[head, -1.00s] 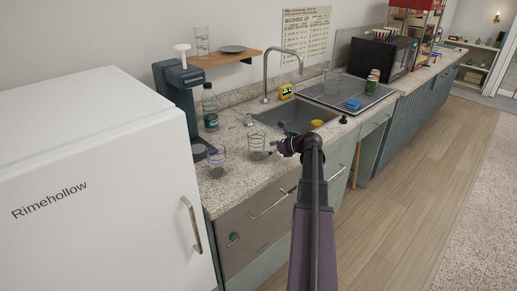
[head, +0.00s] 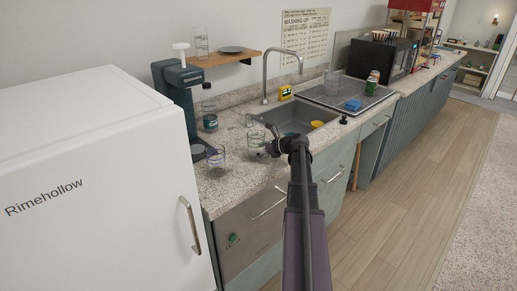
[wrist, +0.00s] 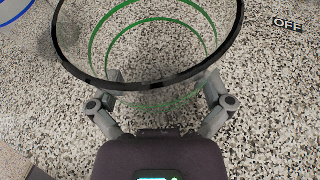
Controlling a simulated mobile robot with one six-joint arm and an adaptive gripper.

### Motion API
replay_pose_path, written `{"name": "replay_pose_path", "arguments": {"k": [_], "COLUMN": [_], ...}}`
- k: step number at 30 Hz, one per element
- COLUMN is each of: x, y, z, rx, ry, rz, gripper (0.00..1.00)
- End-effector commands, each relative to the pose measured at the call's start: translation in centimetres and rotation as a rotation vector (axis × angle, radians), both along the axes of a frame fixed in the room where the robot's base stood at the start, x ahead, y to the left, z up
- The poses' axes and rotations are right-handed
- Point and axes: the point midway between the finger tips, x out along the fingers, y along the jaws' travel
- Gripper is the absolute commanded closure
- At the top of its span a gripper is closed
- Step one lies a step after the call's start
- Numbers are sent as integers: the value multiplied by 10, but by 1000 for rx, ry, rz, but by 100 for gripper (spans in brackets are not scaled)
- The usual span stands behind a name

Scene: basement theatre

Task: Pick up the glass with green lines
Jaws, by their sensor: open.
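The glass with green lines (head: 255,139) stands upright on the speckled counter, left of the sink. In the wrist view its dark rim and green rings (wrist: 150,75) fill the upper middle. My gripper (wrist: 160,86) is open, with one finger on each side of the glass's lower part. I cannot tell whether the fingers touch the glass. In the head view my gripper (head: 270,140) is at the glass and its fingers are partly hidden. A glass with blue lines (head: 216,158) stands to the left, nearer the fridge.
A white fridge (head: 90,180) stands at the left. A coffee machine (head: 178,95) and a bottle (head: 209,108) are behind the glasses. The sink (head: 290,119) with its tall faucet (head: 266,75) lies to the right, then a drying mat (head: 345,99).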

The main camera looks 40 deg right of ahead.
Motion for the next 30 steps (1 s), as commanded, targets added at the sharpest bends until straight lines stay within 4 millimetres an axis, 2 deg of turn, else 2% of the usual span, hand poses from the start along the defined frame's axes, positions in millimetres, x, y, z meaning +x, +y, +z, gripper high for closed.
{"name": "replay_pose_path", "arguments": {"k": [11, 14, 18, 19, 30], "x": [0, 0, 0, 0, 0], "y": [0, 1, 1, 1, 1], "z": [0, 0, 0, 0, 3], "rx": [0, 0, 0, 1, 0], "ry": [0, 0, 0, -1, 0], "rz": [1, 1, 1, 1, 2], "gripper": [0, 27, 68, 71, 71]}}
